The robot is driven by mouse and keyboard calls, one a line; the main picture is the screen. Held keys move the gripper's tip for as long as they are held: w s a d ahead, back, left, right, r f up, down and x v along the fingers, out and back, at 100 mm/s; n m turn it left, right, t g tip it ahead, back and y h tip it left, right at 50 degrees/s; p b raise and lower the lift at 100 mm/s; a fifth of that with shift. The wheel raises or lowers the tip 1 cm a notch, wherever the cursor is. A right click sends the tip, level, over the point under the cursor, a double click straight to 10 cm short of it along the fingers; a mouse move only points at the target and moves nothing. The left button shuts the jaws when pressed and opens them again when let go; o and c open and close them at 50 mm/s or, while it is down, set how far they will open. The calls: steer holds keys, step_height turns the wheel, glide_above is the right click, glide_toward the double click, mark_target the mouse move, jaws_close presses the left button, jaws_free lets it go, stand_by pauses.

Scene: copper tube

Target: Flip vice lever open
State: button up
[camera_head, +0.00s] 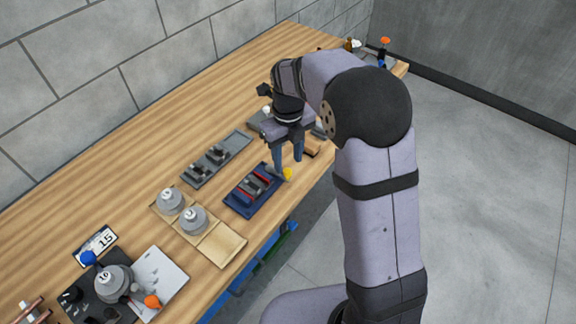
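The vice (240,199) is a dark blue base with red and grey bars on top, lying near the front edge of the workbench. A small yellow piece (287,173), which looks like the lever's end, shows at the vice's right end. My gripper (288,168) points down over that end, with its two blue-grey fingers apart and a gap between them. The fingertips are right beside the yellow piece; I cannot tell whether they touch it. The rest of the lever is hidden by the fingers or too small to make out.
A grey fixture (216,158) lies behind the vice. A wooden tray (222,244) with grey weights (193,220) stands to its left. Small items stand at the bench's far end. The bench along the wall is clear.

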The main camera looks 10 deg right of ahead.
mark_target(288, 171)
steer(key=shift+r+b, duration=0.35)
steer(key=shift+r, duration=1.5)
steer(key=shift+s, duration=0.1)
steer(key=s+d+f+n, duration=0.2)
steer(key=s+n, duration=0.5)
steer(key=n, duration=0.3)
steer(key=s+d+f+n, duration=0.2)
steer(key=s+n, duration=0.5)
steer(key=n, duration=0.3)
steer(key=s+d+f+n, duration=0.2)
steer(key=s+n, duration=0.5)
steer(key=n, duration=0.3)
steer(key=shift+s+d+n, duration=0.15)
steer(key=shift+d+n, duration=0.25)
